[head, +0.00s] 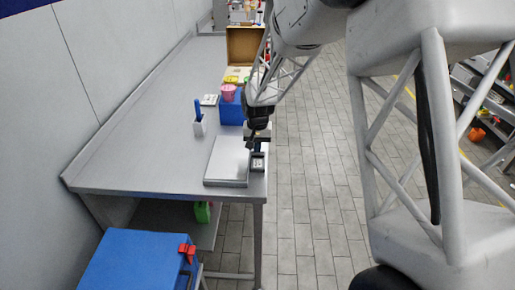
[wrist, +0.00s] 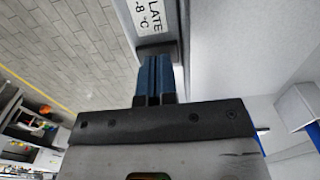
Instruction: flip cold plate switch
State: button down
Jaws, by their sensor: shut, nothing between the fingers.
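The cold plate (head: 228,161) is a flat silver slab near the front right corner of the metal table. Its small control box (head: 258,162) with a light label sits at the plate's right side. In the wrist view the label (wrist: 150,14) shows the letters "LATE" and "-8 °C". My gripper (head: 256,144) is just above the back of the control box. In the wrist view its blue fingers (wrist: 155,62) are together and empty, with their tips at the box's edge below the label. The switch is hidden; I cannot tell whether the fingers touch it.
A blue box (head: 232,110) with a pink cup (head: 228,92) stands farther back, beside a white holder (head: 199,127) with a blue item. A blue cooler (head: 135,262) with a red latch is at the front left. The table's left middle is clear.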

notch_tip(320, 180, up, 13)
jog(key=shift+r, duration=0.15)
dwell(0.4)
jog(key=shift+a, duration=0.15)
dwell(0.3)
jog(key=shift+a, duration=0.1)
jog(key=shift+a, duration=0.2)
jog(key=shift+f, duration=0.25)
notch_tip(320, 180, down, 14)
jog(key=shift+r, duration=0.1)
dwell(0.9)
